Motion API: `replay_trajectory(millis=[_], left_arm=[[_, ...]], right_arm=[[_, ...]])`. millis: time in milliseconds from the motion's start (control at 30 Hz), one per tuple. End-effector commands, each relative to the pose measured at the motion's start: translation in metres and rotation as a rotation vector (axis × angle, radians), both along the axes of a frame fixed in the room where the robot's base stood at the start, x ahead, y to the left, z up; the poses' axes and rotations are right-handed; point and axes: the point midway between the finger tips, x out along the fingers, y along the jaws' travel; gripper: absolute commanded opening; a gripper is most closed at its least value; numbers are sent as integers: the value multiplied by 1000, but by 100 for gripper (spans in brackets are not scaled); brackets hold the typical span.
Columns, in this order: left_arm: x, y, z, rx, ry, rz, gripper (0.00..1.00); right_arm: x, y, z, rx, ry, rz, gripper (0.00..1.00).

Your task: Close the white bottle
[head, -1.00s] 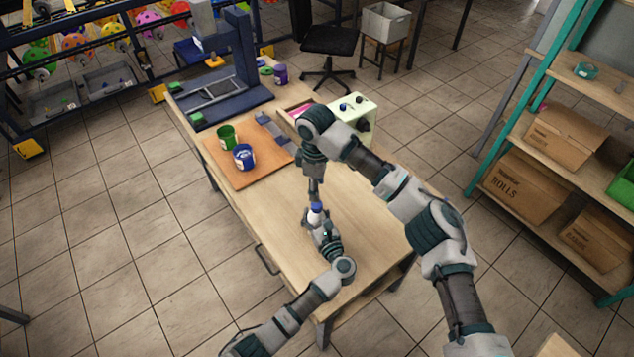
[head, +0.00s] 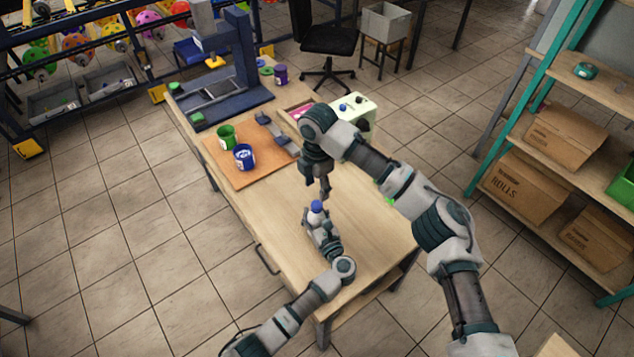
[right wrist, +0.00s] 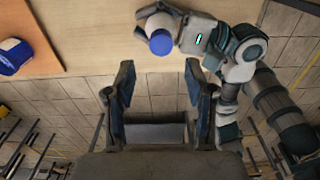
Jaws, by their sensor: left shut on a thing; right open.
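The white bottle (head: 314,217) stands on the wooden table with a blue cap (head: 316,206) on its top. My left gripper (head: 312,222) is shut on the bottle's body, coming from the front. My right gripper (head: 322,194) hangs above and slightly right of the cap, pointing down. In the right wrist view it is open and empty (right wrist: 158,95), apart from the cap. How tight the cap sits cannot be told.
On an orange board (head: 265,172) stand a green can (head: 226,137) and a blue can (head: 244,157). A dark blue press (head: 235,75) stands at the table's far left, a pale green box (head: 358,112) behind my right arm. The table's front right is clear.

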Motion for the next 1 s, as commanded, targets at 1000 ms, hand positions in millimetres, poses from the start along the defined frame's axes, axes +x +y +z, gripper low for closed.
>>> replay_trajectory(millis=[1000], left_arm=[[0, 0, 0, 0, -1, 0, 0]], right_arm=[[-1, 1, -72, 1, 1, -1, 19]])
